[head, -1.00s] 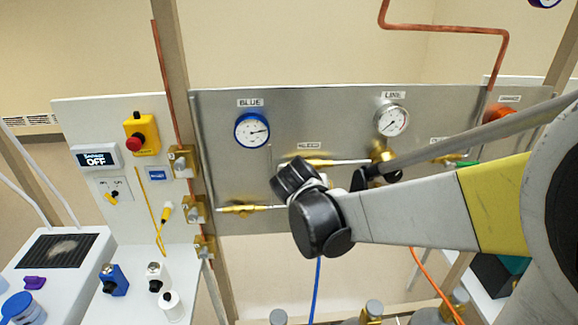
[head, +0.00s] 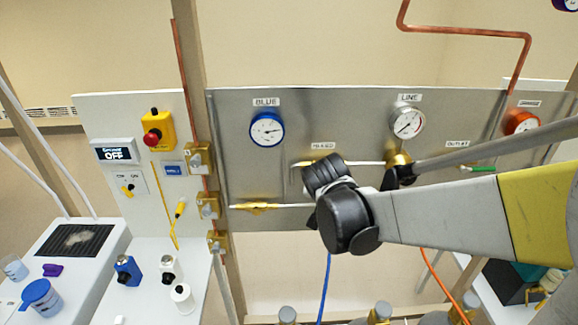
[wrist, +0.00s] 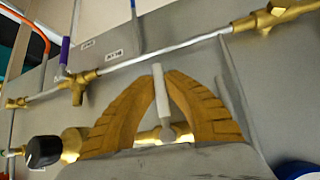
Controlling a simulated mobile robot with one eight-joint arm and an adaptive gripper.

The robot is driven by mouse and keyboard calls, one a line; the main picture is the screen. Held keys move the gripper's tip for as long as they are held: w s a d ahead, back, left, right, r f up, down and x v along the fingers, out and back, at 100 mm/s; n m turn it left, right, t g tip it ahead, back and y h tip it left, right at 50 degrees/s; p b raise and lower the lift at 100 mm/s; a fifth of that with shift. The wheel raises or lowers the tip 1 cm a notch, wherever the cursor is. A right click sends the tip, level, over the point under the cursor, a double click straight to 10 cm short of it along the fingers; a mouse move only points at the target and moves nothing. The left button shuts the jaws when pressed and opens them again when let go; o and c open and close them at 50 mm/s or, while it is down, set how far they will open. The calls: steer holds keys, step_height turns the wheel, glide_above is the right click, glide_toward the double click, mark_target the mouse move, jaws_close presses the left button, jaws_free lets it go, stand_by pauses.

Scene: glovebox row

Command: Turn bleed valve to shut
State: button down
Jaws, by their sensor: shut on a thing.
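The bleed valve's pale lever (wrist: 160,88) stands between my gripper's two ridged brass-coloured fingers in the wrist view. My gripper (wrist: 162,74) is shut on this lever. The lever's lower end meets a small grey hub on a brass body (wrist: 148,136), partly hidden by the fingers. In the head view the BLEED label (head: 322,146) is on the steel panel just above my black wrist. My wrist hides the lever and the fingertips there, so I cannot read the lever's angle against the panel from that view.
Blue gauge (head: 267,129) and line gauge (head: 407,122) flank the bleed label. A thin pipe with brass fittings (wrist: 77,85) runs close above the fingers in the wrist view. A black knob (wrist: 43,150) is at lower left. A blue hose (head: 325,285) hangs below my wrist.

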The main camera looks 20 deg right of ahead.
steer(key=c, duration=1.4)
jaws_free()
steer(key=shift+c, duration=0.2)
steer(key=v, duration=1.2)
steer(key=shift+f, duration=0.1)
steer(key=s+a+f+n+y+b, duration=0.2)
steer(key=s+f+b, duration=0.4)
steer(key=f, duration=0.3)
steer(key=s+a+f+n+g+y+b, duration=0.1)
steer(key=s+a+f+n+y+b, duration=0.1)
steer(key=s+f+b, duration=0.4)
step_height(320, 180, down, 4)
steer(key=shift+a+n+b, duration=0.55)
steer(key=shift+a+n, duration=0.25)
